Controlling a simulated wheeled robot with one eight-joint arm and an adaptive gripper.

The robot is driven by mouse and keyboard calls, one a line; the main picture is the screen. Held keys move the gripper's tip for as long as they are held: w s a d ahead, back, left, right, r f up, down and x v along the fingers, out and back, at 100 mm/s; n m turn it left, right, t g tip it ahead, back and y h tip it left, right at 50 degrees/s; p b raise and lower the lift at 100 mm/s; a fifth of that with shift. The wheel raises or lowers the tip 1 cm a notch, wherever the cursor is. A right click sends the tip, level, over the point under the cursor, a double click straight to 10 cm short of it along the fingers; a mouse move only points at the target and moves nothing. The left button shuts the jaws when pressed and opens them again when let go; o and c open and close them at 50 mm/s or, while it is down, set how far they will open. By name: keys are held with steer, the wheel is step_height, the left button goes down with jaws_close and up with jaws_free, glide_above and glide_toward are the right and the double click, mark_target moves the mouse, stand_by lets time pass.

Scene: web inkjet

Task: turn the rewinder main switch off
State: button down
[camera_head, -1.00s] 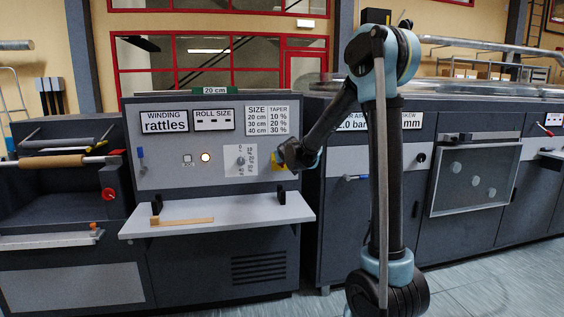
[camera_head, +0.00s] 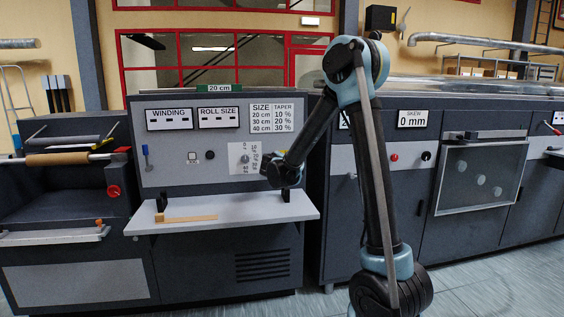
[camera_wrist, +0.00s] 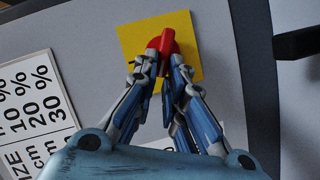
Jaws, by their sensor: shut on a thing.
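The rewinder main switch shows as a red handle (camera_wrist: 166,42) on a yellow plate (camera_wrist: 132,38) in the wrist view. My gripper (camera_wrist: 161,62) has its two fingers closed around the red handle, which sticks out between the tips. In the head view my gripper (camera_head: 275,170) is at the right side of the rewinder's grey panel (camera_head: 170,167) and hides the switch. The winding display (camera_head: 169,118) shows only dashes, and the round lamp (camera_head: 210,155) is dark.
A shelf (camera_head: 240,212) juts out below the panel, with black uprights and a wooden strip (camera_head: 188,218) on it. A knob with a printed scale (camera_head: 244,158) is just left of my gripper. A size and taper chart (camera_head: 270,117) is above.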

steer(key=n, duration=0.1)
steer(key=f+n+t, duration=0.1)
steer(key=n, duration=0.1)
steer(key=n+t, duration=0.1)
steer(key=shift+s+a+f+n+h, duration=0.1)
steer(key=shift+a+f+n+h, duration=0.15)
steer(key=shift+f+n+h, duration=0.05)
stand_by(0.4)
steer(key=c, duration=1.7)
jaws_free()
steer(key=shift+o, duration=0.2)
steer(key=s+a, duration=0.1)
steer(key=s, duration=1)
steer(key=shift+s, duration=0.4)
steer(key=shift+f, duration=0.1)
